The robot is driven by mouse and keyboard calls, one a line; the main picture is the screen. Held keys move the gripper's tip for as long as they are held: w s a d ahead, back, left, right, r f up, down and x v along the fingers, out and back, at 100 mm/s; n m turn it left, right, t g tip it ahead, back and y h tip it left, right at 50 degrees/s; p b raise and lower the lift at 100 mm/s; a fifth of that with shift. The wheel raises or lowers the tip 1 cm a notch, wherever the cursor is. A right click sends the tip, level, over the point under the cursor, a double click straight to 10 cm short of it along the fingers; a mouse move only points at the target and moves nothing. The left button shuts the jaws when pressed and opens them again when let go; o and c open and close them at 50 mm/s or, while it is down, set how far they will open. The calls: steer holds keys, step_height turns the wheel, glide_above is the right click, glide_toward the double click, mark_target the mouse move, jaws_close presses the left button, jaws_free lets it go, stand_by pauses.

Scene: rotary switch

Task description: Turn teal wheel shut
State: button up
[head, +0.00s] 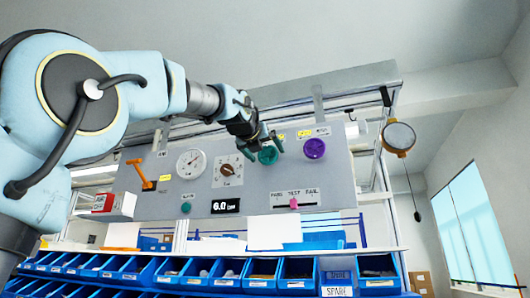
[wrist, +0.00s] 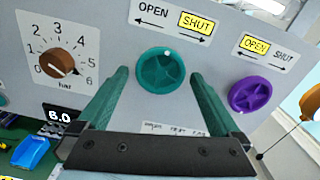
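The teal wheel (wrist: 161,70) is a round, star-faced knob on the grey panel. Its small white mark sits near the top, slightly right. Above it a label (wrist: 177,20) reads OPEN and SHUT, with SHUT in yellow. In the head view the teal wheel (head: 268,155) is partly hidden by my gripper (head: 272,143). In the wrist view my gripper (wrist: 158,77) is open, its two green fingers on either side of the wheel. A gap shows between the fingers and the wheel's rim; I cannot tell the depth between them.
A purple wheel (wrist: 250,94) is close on the right, with its own OPEN/SHUT label. A brown dial knob (wrist: 57,64) is on the left. A display (head: 226,206) reads 6.0. An orange lever (head: 139,173) is at the far left. Blue bins (head: 298,271) line the bench below.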

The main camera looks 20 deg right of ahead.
steer(key=shift+s+a, duration=0.1)
steer(key=b+v, duration=0.4)
steer(key=v, duration=0.6)
steer(key=shift+s+a, duration=0.2)
